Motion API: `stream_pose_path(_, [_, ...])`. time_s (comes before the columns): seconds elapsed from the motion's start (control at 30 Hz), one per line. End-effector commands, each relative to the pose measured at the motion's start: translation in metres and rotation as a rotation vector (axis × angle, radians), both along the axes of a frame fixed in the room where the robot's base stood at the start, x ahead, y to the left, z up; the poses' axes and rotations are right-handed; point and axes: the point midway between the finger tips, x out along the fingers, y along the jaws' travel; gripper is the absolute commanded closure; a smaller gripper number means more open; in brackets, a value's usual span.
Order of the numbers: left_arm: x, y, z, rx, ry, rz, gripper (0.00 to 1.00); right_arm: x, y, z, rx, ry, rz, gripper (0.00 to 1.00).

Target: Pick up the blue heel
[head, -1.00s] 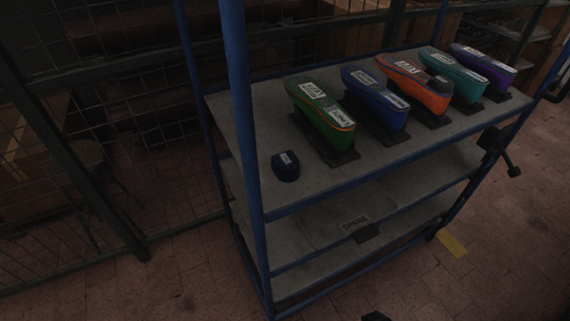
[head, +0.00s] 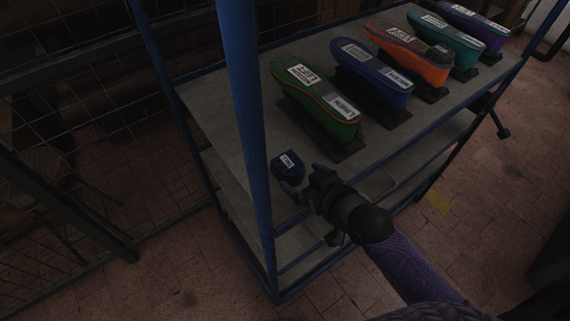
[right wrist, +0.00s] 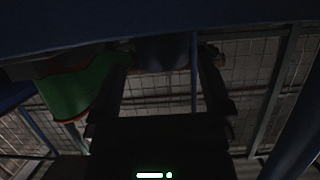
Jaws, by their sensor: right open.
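The blue heel (head: 287,166), a small dark blue block with a white label, sits on the top shelf (head: 222,120) near its front left corner. My right gripper (head: 304,190) is open at the shelf's front edge, just in front and to the right of the heel. It points toward the heel and does not hold it. In the right wrist view, a dark bluish shape, probably the heel (right wrist: 163,52), shows between the open fingers, but it is too dark to tell whether they touch it. My left gripper is not in view.
A blue rack post (head: 245,130) stands close left of the heel. A green shoe (head: 315,95) on a dark stand is behind and to the right, with blue (head: 371,75), orange (head: 408,52), teal and purple shoes beyond. Lower shelves lie underneath.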

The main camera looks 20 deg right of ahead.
Motion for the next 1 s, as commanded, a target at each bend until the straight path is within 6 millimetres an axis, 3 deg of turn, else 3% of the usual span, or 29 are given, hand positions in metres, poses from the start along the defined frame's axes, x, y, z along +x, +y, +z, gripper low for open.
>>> stream_pose_path(0.2, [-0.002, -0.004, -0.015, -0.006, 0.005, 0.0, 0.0, 0.038, 0.016, -0.015, 0.0, -0.001, -0.001, 0.0])
stream_pose_path(0.5, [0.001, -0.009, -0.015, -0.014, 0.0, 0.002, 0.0, 0.045, 0.019, -0.016, -0.003, 0.001, 0.0, 0.02])
stream_pose_path(0.9, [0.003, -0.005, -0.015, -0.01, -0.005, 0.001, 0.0, 0.044, 0.019, -0.016, -0.002, 0.0, -0.001, 0.84])
stream_pose_path(1.0, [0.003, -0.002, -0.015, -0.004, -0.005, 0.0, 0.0, 0.044, 0.019, -0.016, -0.002, 0.0, -0.001, 0.84])
